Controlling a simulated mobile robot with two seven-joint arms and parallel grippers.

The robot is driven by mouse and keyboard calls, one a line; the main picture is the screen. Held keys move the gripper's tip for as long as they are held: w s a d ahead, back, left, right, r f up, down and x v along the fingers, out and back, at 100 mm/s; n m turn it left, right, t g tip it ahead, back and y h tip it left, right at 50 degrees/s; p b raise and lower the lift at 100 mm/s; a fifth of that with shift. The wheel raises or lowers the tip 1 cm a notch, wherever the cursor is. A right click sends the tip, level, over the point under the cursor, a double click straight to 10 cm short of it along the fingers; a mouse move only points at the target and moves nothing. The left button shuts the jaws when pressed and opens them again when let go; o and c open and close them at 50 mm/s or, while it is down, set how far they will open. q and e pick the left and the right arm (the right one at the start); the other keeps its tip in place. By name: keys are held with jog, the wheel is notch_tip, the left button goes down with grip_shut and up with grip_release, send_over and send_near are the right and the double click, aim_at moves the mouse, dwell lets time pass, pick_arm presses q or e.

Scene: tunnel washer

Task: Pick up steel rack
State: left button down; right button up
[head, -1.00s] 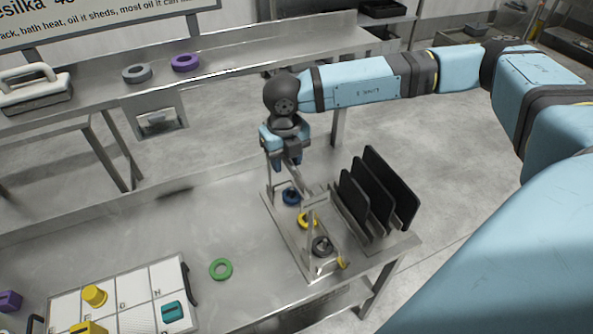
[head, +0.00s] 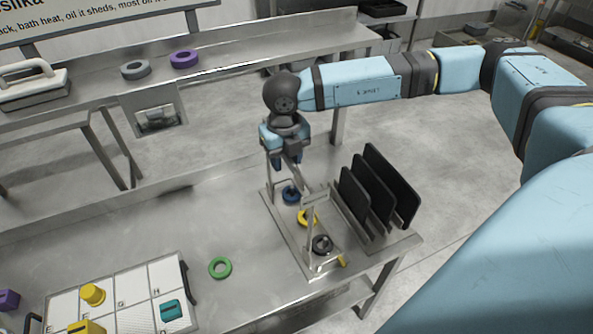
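The steel rack (head: 291,245) stands on the steel table, a flat base with uprights and a top bar. A blue ring (head: 291,195), a yellow ring (head: 308,218) and a dark ring (head: 322,244) sit in it. My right gripper (head: 285,160) points down at the far end of the rack's top bar. Its fingers are at the bar, but their small size and the overlap hide whether they are closed on it. The rack's base appears to rest on the table. My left gripper is not in view.
A stand with several black plates (head: 375,190) is close to the rack's right. A green ring (head: 220,267) lies left of it. A white compartment tray (head: 140,290) with coloured pieces is at lower left. A back shelf holds a grey ring (head: 135,69) and a purple ring (head: 184,58).

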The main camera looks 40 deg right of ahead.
grip_shut()
jog(key=shift+r, duration=0.1)
dwell(1.3)
